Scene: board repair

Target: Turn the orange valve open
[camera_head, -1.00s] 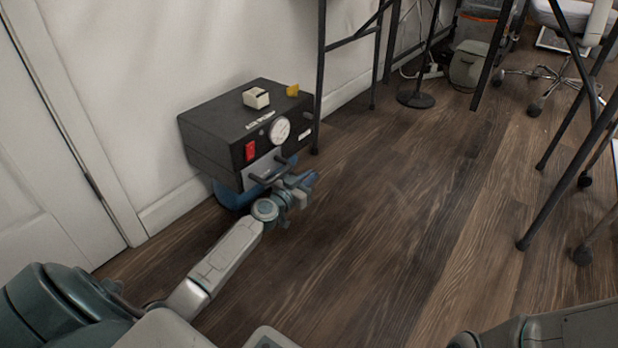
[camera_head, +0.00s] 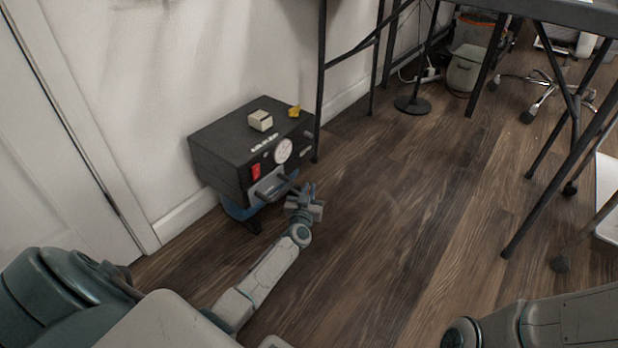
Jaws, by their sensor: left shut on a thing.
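A small orange-yellow valve handle (camera_head: 294,111) sits on the top right of a black box-shaped unit (camera_head: 222,150) against the wall. My left gripper (camera_head: 303,190) is low in front of the unit, near its front handle bar (camera_head: 272,188), and well below and apart from the orange valve. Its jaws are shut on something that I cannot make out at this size. My right gripper is out of view; only part of my right arm shows at the lower right.
The unit's front carries a round white gauge (camera_head: 283,150) and a red switch (camera_head: 256,171). A white block (camera_head: 260,120) is on its top. Black table legs (camera_head: 320,80) stand just right of the unit. Bare wooden floor (camera_head: 400,210) is open in the middle.

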